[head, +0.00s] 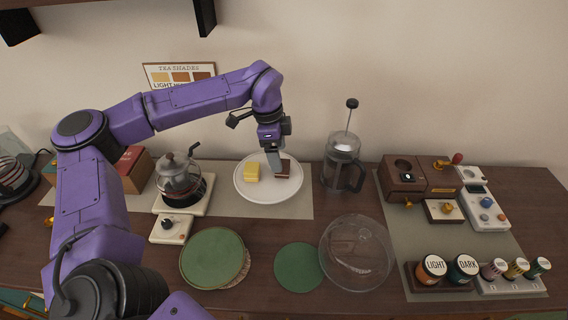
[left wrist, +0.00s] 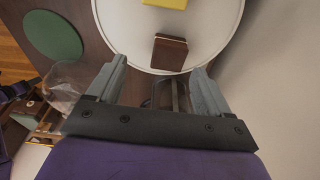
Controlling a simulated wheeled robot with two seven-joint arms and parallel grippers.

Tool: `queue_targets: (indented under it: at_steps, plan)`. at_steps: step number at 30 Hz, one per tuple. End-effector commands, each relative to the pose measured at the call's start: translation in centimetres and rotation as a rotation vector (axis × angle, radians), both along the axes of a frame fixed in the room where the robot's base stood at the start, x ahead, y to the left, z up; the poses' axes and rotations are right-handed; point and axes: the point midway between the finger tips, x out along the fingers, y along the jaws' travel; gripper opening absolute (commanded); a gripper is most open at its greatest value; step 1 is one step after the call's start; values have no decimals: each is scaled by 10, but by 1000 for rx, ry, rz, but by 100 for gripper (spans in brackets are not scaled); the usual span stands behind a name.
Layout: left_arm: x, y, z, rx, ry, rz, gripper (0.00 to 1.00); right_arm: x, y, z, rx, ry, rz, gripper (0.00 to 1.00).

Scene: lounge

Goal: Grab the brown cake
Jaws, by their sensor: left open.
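The brown cake (left wrist: 169,53) is a small dark brown block on the white round plate (left wrist: 222,47). In the head view the brown cake (head: 285,166) is partly hidden behind my left gripper, on the right half of the plate (head: 262,194). A yellow cake (head: 251,172) sits to its left on the same plate. My left gripper (head: 277,172) points down over the plate. In the left wrist view my left gripper (left wrist: 158,75) is open, with the brown cake ahead of and between its fingertips. I cannot tell whether they touch it. My right gripper is not in view.
A glass French press (head: 343,160) stands just right of the plate, and a glass teapot (head: 181,180) stands to its left. A clear glass dome (head: 356,253) and green round mats (head: 299,267) lie in front. A brown machine (head: 407,179) stands farther right.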

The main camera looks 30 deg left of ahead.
Motion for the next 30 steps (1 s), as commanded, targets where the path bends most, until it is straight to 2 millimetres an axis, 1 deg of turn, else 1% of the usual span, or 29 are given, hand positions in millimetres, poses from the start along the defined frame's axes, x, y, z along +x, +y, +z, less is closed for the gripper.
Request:
queue_targets:
  at_steps: [2, 6, 9, 12, 17, 18, 20, 21, 23, 30]
  plan:
    - [5, -1, -8, 0, 6, -1, 80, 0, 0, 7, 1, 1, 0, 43]
    - [12, -1, -32, 1, 13, -1, 80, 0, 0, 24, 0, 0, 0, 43]
    - [15, -2, -50, 1, 11, 0, 80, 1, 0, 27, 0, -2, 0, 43]
    - [15, -2, -59, 1, 7, 1, 80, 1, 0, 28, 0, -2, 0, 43]
    - [15, -2, -60, 1, 6, 2, 80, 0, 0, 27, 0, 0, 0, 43]
    - [15, -2, -60, 1, 6, 2, 77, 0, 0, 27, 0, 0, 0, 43]
    - [15, -2, -60, 2, 6, 1, 57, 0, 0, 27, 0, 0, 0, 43]
    - [15, -2, -60, 2, 6, 1, 44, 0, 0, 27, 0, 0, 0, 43]
    - [15, -2, -60, 1, 7, 1, 24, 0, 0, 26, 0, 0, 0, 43]
    - [15, -2, -60, 2, 7, 1, 24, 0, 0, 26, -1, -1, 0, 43]
